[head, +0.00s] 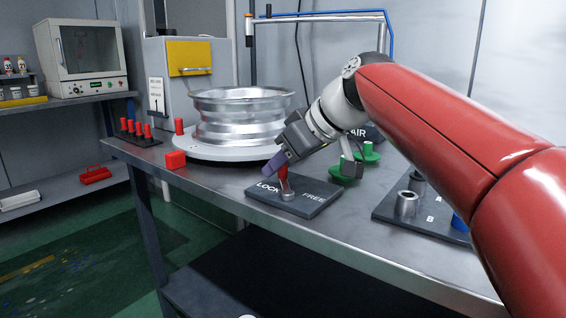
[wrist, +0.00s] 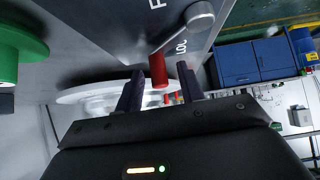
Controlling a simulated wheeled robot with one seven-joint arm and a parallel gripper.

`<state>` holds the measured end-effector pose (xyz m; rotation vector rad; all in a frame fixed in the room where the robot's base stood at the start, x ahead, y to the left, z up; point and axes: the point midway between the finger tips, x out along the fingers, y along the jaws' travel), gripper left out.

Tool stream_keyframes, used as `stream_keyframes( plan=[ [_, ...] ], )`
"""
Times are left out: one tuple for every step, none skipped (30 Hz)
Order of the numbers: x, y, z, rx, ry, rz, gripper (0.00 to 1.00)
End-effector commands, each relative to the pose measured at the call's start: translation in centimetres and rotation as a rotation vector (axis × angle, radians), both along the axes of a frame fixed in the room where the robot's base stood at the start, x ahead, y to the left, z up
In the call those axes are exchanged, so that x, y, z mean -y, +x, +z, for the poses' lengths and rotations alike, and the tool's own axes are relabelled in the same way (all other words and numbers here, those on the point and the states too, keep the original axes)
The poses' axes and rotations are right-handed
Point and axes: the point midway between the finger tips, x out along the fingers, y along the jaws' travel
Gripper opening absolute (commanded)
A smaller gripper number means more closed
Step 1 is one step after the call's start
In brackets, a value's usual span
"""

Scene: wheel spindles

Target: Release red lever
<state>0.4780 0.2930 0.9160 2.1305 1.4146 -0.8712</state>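The red lever (head: 284,179) stands on a grey pivot on a dark plate (head: 318,206) marked LOCK and FREE, near the table's front edge. It leans slightly towards the LOCK side. In the wrist view the red lever (wrist: 158,70) reaches from its grey pivot towards my gripper (wrist: 158,72). Its end lies between the two dark fingertips, with a gap visible on both sides. My gripper (head: 278,169) is open at the lever's upper end in the head view. Part of the lever's top is hidden behind a finger there.
A silver wheel rim (head: 240,118) sits on a round pale base behind the plate. A red block (head: 175,160) is at the left. Green parts (head: 368,153) stand behind right, and a dark tray (head: 384,211) with metal sleeves lies at right.

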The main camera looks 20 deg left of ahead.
Motion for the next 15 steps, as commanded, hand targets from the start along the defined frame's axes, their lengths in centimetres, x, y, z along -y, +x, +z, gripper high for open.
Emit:
stream_keyframes(
  plan=[
    [-0.13, 0.03, -0.15, -0.001, -0.001, 0.001, 0.38],
    [-0.17, 0.05, -0.19, -0.001, 0.000, 0.001, 0.38],
    [-0.19, 0.06, -0.20, -0.001, 0.000, 0.001, 0.38],
    [-0.20, 0.06, -0.21, 0.000, 0.000, 0.000, 0.38],
    [-0.19, 0.06, -0.20, 0.000, 0.000, 0.000, 0.38],
    [-0.18, 0.06, -0.19, 0.000, 0.000, 0.000, 0.38],
    [-0.18, 0.06, -0.19, 0.000, 0.000, 0.000, 0.38],
    [-0.18, 0.06, -0.19, 0.000, 0.000, 0.000, 0.38],
    [-0.18, 0.06, -0.19, 0.000, 0.000, 0.000, 0.34],
    [-0.17, 0.06, -0.18, 0.000, 0.000, 0.000, 0.30],
    [-0.18, 0.05, -0.18, 0.000, 0.000, 0.000, 0.27],
    [-0.17, 0.06, -0.18, 0.000, 0.000, 0.000, 0.21],
    [-0.17, 0.06, -0.18, 0.000, 0.000, 0.000, 0.17],
    [-0.17, 0.05, -0.18, 0.000, 0.000, 0.000, 0.13],
    [-0.17, 0.06, -0.18, 0.000, 0.000, 0.000, 0.08]
  ],
)
